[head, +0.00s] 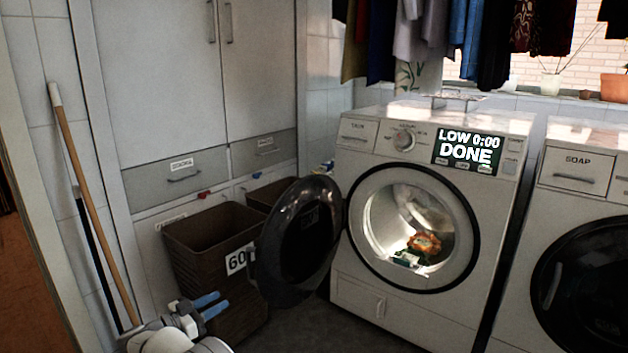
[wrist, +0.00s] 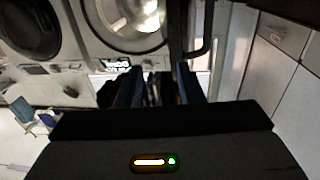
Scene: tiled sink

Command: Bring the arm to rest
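My gripper (head: 222,299) shows low at the left of the head view, in front of the brown baskets. Its two blue fingers stand a little apart, with nothing seen between them. My white arm links fill the bottom edge beside it.
A washing machine (head: 349,285) has its round door (head: 296,240) swung open to the left, with items inside. Brown baskets (head: 190,262) stand beside that door. Wooden-handled poles (head: 85,190) lean at the left wall. A second machine (head: 516,290) stands at the right.

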